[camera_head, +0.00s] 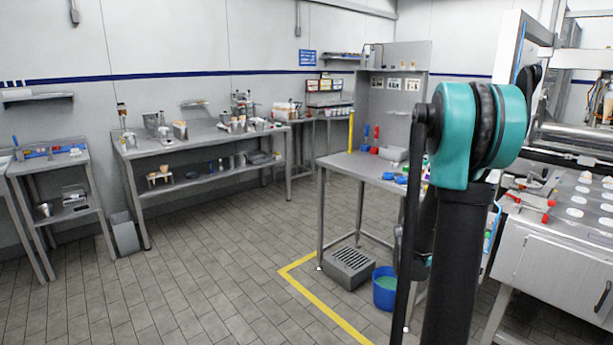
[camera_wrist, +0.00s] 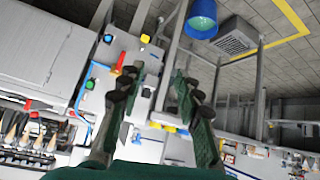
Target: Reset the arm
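My arm, with a teal joint (camera_head: 478,125) and black links, stands raised at the right of the head view. My gripper is not clearly visible there. In the wrist view, my gripper (camera_wrist: 158,78) shows two dark green and black fingers set apart. It is open, with nothing held between the fingers. The wrist picture is rotated. Behind the fingers lie a white panel with coloured buttons and table legs, and I cannot tell their distance.
A steel table (camera_head: 352,166) stands left of my arm, with a grey crate (camera_head: 350,268) and blue bucket (camera_head: 384,290) on the floor below. A machine (camera_head: 555,255) with trays is at right. A long workbench (camera_head: 195,139) lines the back wall.

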